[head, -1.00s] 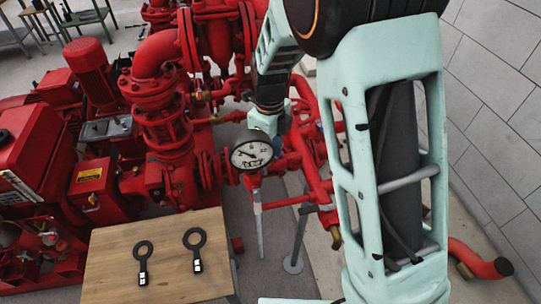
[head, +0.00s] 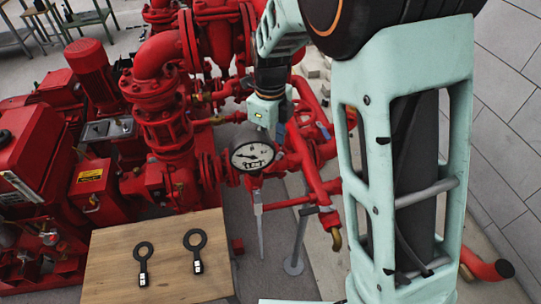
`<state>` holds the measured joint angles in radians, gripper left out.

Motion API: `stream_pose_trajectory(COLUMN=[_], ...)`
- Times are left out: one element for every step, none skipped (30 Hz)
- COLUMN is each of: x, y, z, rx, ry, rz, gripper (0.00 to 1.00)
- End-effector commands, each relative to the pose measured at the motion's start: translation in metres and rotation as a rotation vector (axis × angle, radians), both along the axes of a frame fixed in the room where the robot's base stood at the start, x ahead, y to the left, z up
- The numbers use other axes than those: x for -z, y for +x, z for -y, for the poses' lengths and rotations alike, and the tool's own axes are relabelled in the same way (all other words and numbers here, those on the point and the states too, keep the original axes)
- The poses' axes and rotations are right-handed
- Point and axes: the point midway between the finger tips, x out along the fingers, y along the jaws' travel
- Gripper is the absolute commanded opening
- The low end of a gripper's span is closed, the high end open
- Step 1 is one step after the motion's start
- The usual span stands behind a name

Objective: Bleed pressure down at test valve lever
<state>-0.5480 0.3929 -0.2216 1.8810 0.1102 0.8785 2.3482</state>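A round white-faced pressure gauge (head: 252,153) with a dark rim stands in front of the red pipework. Its needle is small, so I cannot read a value. A thin grey lever-like bar (head: 259,222) hangs down below the gauge. A small blue part (head: 280,133) shows just right of the gauge. I cannot tell which of these is the test valve lever. The end of my arm, with my gripper (head: 265,112), is just above and behind the gauge. Its fingers are hidden or too small to make out, so its opening and any contact cannot be told.
Red pumps and pipes (head: 160,110) fill the left and centre. A wooden table (head: 160,230) in front holds two black ring-ended tags (head: 144,262). Red pipes (head: 318,180) and a grey floor stand (head: 295,262) are right of the gauge. A grey tiled surface (head: 505,110) lies at the right.

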Motion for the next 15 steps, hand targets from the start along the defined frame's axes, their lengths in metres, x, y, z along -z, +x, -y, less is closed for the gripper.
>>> stream_pose_trajectory(x=[-0.013,-0.019,-0.028,-0.034,-0.04,-0.048,-0.053,-0.057,-0.063,-0.066,-0.07,-0.073,-0.075,-0.076,-0.078], y=[0.001,0.001,0.001,0.001,0.001,0.001,0.001,0.001,0.001,0.001,0.001,0.001,0.0,0.0,0.0], z=[-0.001,-0.001,0.0,0.0,0.0,0.0,0.0,0.0,0.0,0.0,0.0,0.0,0.0,0.0,0.001], rx=[-0.001,0.0,0.0,0.001,0.001,0.001,0.001,0.001,0.001,0.001,0.001,0.001,0.001,0.001,0.001], ry=[0.002,0.002,0.002,0.001,0.001,0.001,0.001,0.001,0.001,0.001,0.001,0.001,0.0,0.0,-0.001], rz=[0.005,0.005,0.006,0.004,0.005,0.004,0.005,0.003,0.003,0.003,0.003,0.003,0.001,0.001,0.0], gripper=[0.63,0.63,0.63,0.63,0.63,0.63,0.63,0.63,0.63,0.63,0.63,0.63,0.63,0.63,0.63])
